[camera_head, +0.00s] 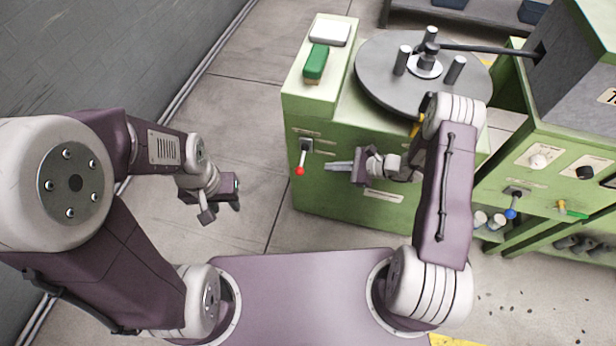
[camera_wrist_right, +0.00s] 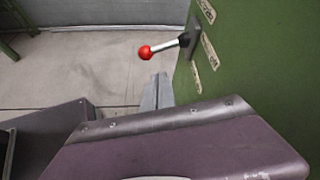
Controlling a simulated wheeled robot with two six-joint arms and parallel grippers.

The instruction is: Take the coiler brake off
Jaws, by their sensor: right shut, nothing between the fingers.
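The coiler brake is a short lever with a red knob (camera_head: 299,171) on the front of the green coiler cabinet (camera_head: 330,205). In the head view it hangs down from its dark mount. In the right wrist view the red knob (camera_wrist_right: 146,52) and its dark plate (camera_wrist_right: 194,36) show beside small labels, one seeming to read "off". My right gripper (camera_head: 330,167) is shut and empty, its fingertips just right of the knob, apart from it. The fingertips also show in the wrist view (camera_wrist_right: 158,80), below the knob. My left gripper (camera_head: 221,211) hangs over the floor, its fingers seemingly apart.
A grey turntable (camera_head: 375,80) with upright pegs tops the cabinet, beside a green brush (camera_head: 316,62) and a white box (camera_head: 330,32). A second green machine (camera_head: 545,185) with a blue-knobbed lever (camera_head: 511,213) stands at right. The floor left of the cabinet is clear.

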